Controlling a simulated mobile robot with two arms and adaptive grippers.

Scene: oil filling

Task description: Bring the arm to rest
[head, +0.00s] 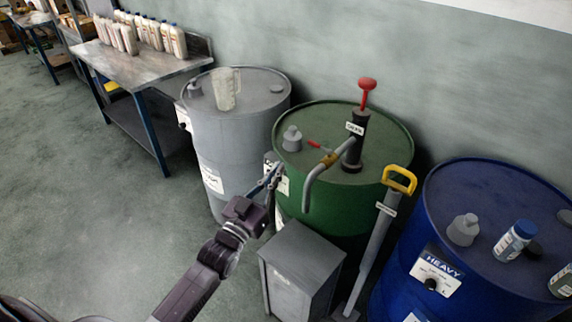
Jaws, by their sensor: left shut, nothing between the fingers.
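My left gripper (271,174) is shut and empty. It is at the end of my dark left arm, which comes in from the bottom left. The fingertips appear in front of the left side of the green drum (290,172); I cannot tell whether they touch it. A hand pump with a red knob (367,84) and a curved grey spout (312,188) stands on the green drum. My right gripper does not show.
A grey cabinet (300,262) stands just right of my arm. A grey drum (215,150) carries a clear jug (227,89). A blue drum (448,200) with bottles is at the right. A yellow-handled tool (399,180) stands between drums. Open floor (80,200) lies to the left.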

